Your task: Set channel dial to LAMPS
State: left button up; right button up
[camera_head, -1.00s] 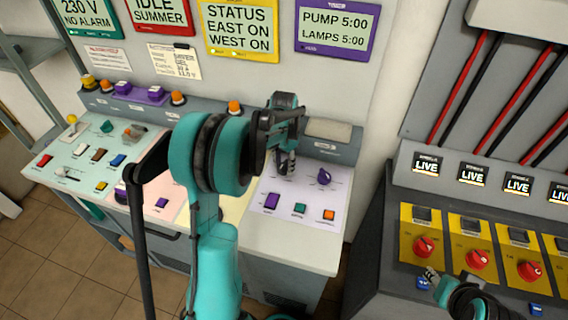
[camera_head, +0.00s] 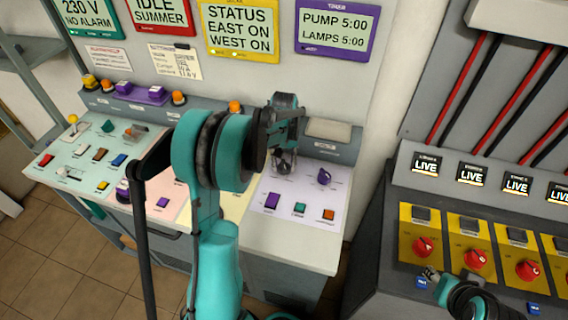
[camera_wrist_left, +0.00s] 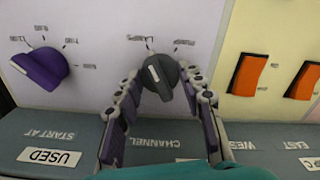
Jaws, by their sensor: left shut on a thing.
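The channel dial (camera_wrist_left: 158,76) is a dark grey knob with a white mark, above the word CHANNEL in the left wrist view. Its white mark points up and to the left in that view; the small labels around it are too blurred to read. My left gripper (camera_wrist_left: 160,95) has its fingers on both sides of the dial and is shut on it. In the head view the left gripper (camera_head: 285,165) is over the lilac panel (camera_head: 303,192), and hides most of the dial. My right gripper (camera_head: 432,275) is at the lower right, by the breaker console; its jaws are unclear.
A purple dial (camera_head: 324,177) sits right of my left gripper, with purple, teal and orange buttons in front. A purple-framed screen (camera_head: 336,28) reads PUMP 5:00, LAMPS 5:00. Red knobs (camera_head: 476,259) on yellow plates line the console at right.

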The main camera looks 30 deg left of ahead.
aim_at(284, 163)
dwell(0.4)
pick_arm(q)
jog(key=o, duration=1.2)
jog(key=shift+c, duration=0.2)
notch_tip(284, 163, up, 12)
